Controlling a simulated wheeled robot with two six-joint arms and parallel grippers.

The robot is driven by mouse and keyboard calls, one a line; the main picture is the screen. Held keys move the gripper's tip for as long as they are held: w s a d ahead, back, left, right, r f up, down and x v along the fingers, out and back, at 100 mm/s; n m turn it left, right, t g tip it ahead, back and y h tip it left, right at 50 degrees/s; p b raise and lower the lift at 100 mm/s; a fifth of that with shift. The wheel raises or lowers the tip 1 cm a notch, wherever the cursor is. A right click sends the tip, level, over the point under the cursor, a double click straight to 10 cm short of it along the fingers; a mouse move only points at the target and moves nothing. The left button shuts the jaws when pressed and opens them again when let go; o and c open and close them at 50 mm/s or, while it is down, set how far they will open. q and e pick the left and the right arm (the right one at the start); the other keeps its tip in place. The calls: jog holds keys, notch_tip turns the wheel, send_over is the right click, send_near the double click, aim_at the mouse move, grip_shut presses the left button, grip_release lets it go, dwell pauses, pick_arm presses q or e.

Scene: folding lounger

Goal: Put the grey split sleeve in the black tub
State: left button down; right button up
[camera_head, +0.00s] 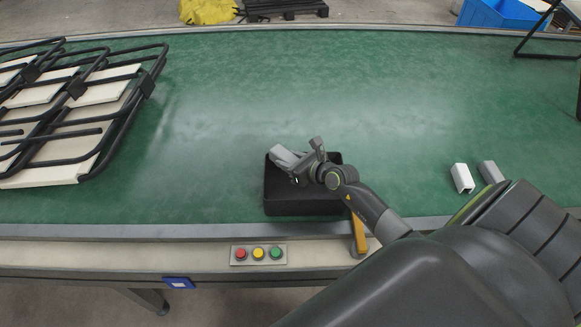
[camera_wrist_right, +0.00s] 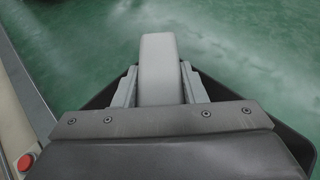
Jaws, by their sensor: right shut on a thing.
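My right gripper (camera_head: 303,165) is shut on a grey split sleeve (camera_head: 285,156) and holds it over the black tub (camera_head: 305,205). In the right wrist view the sleeve (camera_wrist_right: 159,60) sits between the two fingers and sticks out past them. The tub's dark rim (camera_wrist_right: 292,140) shows below and around the gripper there. The tub stands near the front edge of the green table. The tub floor is partly hidden by my gripper and arm. My left gripper is not in view.
A white sleeve (camera_head: 462,178) and another grey sleeve (camera_head: 491,172) lie to the right on the green table (camera_head: 270,80). A black-framed lounger (camera_head: 75,110) fills the left end. An orange-yellow handle (camera_head: 358,235) is at the front edge. The middle is clear.

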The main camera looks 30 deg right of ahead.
jog(key=shift+f+b, duration=0.5)
jog(key=shift+f, duration=1.1)
jog(key=shift+f+b, duration=0.45)
jog(key=shift+f, duration=0.2)
jog(key=o, duration=1)
jog(key=shift+c, duration=0.2)
jog(key=shift+r, duration=0.15)
jog(key=shift+r+p, duration=0.3)
jog(key=shift+p, duration=0.05)
jog(key=p+v, duration=0.1)
jog(key=v, duration=1.1)
jog(key=shift+r, duration=0.2)
